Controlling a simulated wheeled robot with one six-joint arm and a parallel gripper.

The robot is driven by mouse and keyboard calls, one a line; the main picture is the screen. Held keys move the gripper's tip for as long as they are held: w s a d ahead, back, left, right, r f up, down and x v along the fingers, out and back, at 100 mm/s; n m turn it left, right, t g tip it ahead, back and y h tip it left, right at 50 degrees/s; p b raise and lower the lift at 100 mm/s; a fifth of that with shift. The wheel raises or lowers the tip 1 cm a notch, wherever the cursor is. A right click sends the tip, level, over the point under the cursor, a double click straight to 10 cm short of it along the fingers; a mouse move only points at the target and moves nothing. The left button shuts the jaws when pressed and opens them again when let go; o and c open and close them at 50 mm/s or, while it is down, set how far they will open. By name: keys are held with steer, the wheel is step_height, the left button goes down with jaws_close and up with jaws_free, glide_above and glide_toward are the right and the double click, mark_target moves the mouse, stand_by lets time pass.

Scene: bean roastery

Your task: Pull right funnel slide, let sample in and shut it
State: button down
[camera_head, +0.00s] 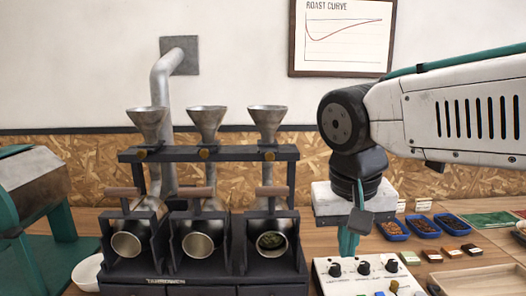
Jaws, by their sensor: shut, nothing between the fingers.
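Three metal funnels stand in a row on a dark rack. The right funnel (267,118) is at the rack's right end, with a round brass slide knob (270,155) on the bar below it. I cannot tell from here whether its slide is in or out. Under it, the right roaster drum (284,241) faces front and holds some dark greenish beans (270,240). My gripper (348,245) points down to the right of the rack, apart from the knob. Its teal fingers are together and empty, and their tips are partly hidden behind the control box.
The left funnel (148,118) and middle funnel (206,118) have similar knobs, and their drums look empty. Wooden handles stick out above the drums. A white control box (370,275) stands in front of my gripper. Blue trays (393,230) of beans lie at the right.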

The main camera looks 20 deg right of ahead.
mark_target(264, 147)
steer(key=w+a+r+m+t+h, duration=0.1)
steer(key=w+a+r+m+h, duration=0.2)
steer(key=w+a+r+m, duration=0.45)
steer(key=w+a+r+m+t+h, duration=0.2)
steer(key=w+a+r+m, duration=0.2)
steer(key=w+r+m, duration=0.65)
steer(key=w+d+f+n, duration=0.1)
steer(key=w+d+f, duration=0.6)
steer(key=f, duration=0.3)
steer(key=shift+w, duration=0.45)
steer(key=shift+f, duration=0.1)
steer(key=w, duration=0.2)
steer(key=w+d, duration=0.1)
steer(key=w, duration=0.1)
